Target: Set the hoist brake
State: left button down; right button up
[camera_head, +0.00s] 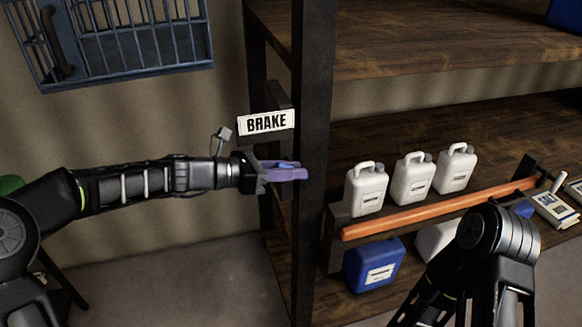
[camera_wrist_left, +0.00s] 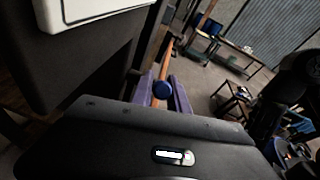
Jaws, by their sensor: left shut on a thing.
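A white sign reading BRAKE (camera_head: 266,122) is fixed by the dark shelf post. My left gripper (camera_head: 287,171), with purple fingers, is just below the sign, beside the post. In the left wrist view its fingers (camera_wrist_left: 163,92) are closed around a round dark blue knob (camera_wrist_left: 163,90), seen end-on. In the head view the fingers mostly hide the knob, and the rest of the brake cannot be made out. My right arm shows at the lower right, but its gripper is out of view.
A dark post (camera_head: 313,150) stands right beside my left gripper. White jugs (camera_head: 367,188) stand on the shelf behind an orange rail (camera_head: 440,209), with a blue container (camera_head: 374,266) below. A barred blue rack (camera_head: 130,45) hangs at upper left.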

pick_arm(q)
jog(key=y, duration=0.1)
jog(key=g+y, duration=0.1)
jog(key=y, duration=0.2)
jog(key=shift+w+d+r+g, duration=0.1)
jog(key=shift+d+r+g, duration=0.1)
jog(key=shift+r+g, duration=0.1)
jog(key=y, duration=0.2)
jog(key=g+y, duration=0.1)
jog(key=y, duration=0.1)
jog(key=shift+f+g+y, duration=0.2)
jog(key=shift+g+y, duration=0.1)
jog(key=shift+f, duration=0.1)
jog(key=c, duration=1.3)
grip_release()
jog(key=b+v, duration=0.1)
jog(key=v, duration=0.7)
